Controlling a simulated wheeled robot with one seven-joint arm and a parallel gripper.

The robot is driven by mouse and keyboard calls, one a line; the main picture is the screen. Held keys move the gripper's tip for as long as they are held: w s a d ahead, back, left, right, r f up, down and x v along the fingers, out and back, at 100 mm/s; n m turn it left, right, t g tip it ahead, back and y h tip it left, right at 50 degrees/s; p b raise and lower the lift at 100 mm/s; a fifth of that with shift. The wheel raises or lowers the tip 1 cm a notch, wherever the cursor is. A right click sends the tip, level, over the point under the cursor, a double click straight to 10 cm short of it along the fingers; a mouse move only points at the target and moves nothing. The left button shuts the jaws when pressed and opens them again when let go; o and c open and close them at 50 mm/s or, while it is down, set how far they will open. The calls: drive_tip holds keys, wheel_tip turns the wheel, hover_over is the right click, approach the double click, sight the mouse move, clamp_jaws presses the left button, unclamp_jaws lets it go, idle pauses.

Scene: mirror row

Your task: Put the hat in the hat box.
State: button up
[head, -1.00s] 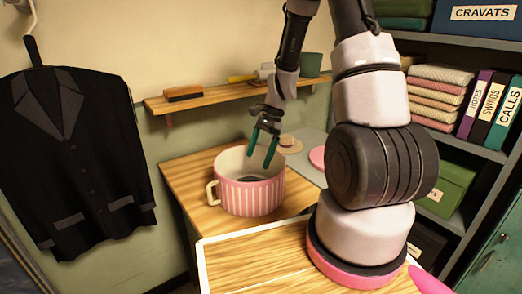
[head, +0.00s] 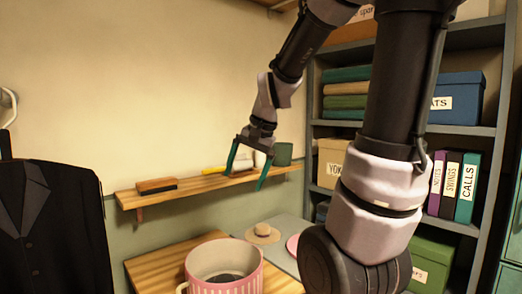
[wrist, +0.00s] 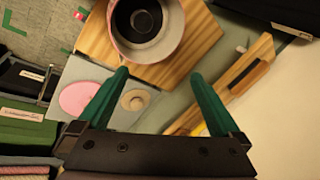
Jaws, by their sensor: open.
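The hat box (head: 228,287) is a round pink-and-white striped tub with a side handle, open at the top, on the wooden surface. The wrist view looks down into the box (wrist: 174,48). A dark round thing, apparently a black hat (wrist: 140,20), lies inside it, below the rim. A small straw hat (head: 262,234) lies on the grey surface beside it and shows in the wrist view (wrist: 136,100).
A pink disc (head: 292,244) lies near the straw hat. A wooden wall shelf (head: 200,187) behind my gripper bears a brush (head: 156,185) and a green cup (head: 283,154). A dark jacket (head: 50,230) hangs at left. Shelving with boxes and binders (head: 453,187) stands at right.

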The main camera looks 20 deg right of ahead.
drive_tip(key=s+r+n+t, duration=0.3)
drive_tip(key=s+r, duration=0.4)
drive_tip(key=s, duration=0.2)
drive_tip(key=shift+d+r+h, duration=0.3)
drive_tip(key=shift+d+r, duration=0.05)
drive_tip(key=shift+d, duration=0.05)
drive_tip(key=shift+w, duration=0.1)
idle(0.7)
